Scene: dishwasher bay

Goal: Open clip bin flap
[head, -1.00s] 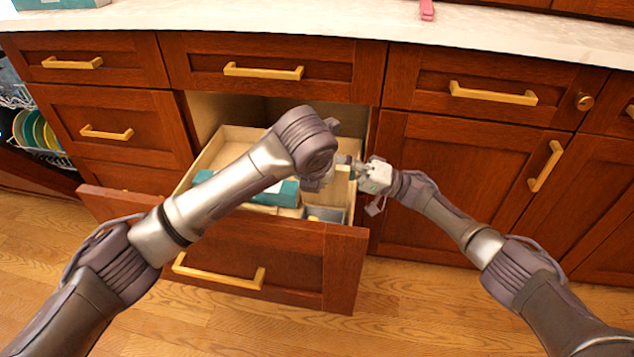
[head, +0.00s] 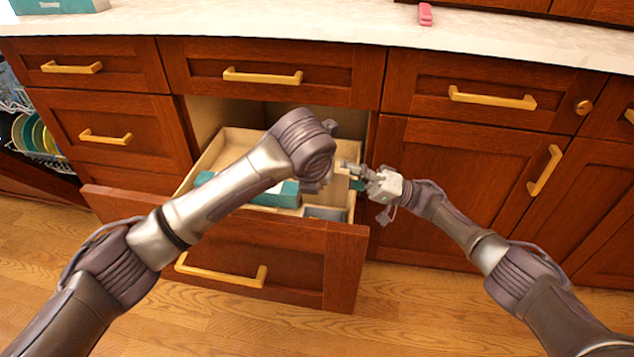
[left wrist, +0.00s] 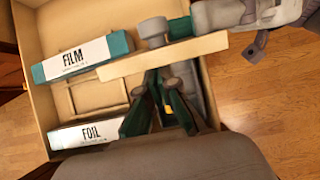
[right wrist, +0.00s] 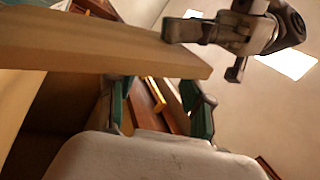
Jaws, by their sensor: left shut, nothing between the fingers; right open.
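The clip bin (head: 326,213) is a grey compartment at the front right of the open drawer, with something yellow inside in the left wrist view (left wrist: 170,115). A pale wooden board (left wrist: 190,48), apparently its flap, stands above it; its angle is unclear. The board also crosses the right wrist view (right wrist: 110,52). My left gripper (left wrist: 157,78) is shut and empty, with its tips close to the board; contact is unclear. The left arm largely hides it in the head view. My right gripper (head: 356,174) is open at the drawer's right side, near the board's end.
The drawer (head: 290,245) is pulled out. Cabinet doors (head: 465,190) stand close to my right arm. The countertop (head: 290,18) is above, with a pink clip (head: 426,14).

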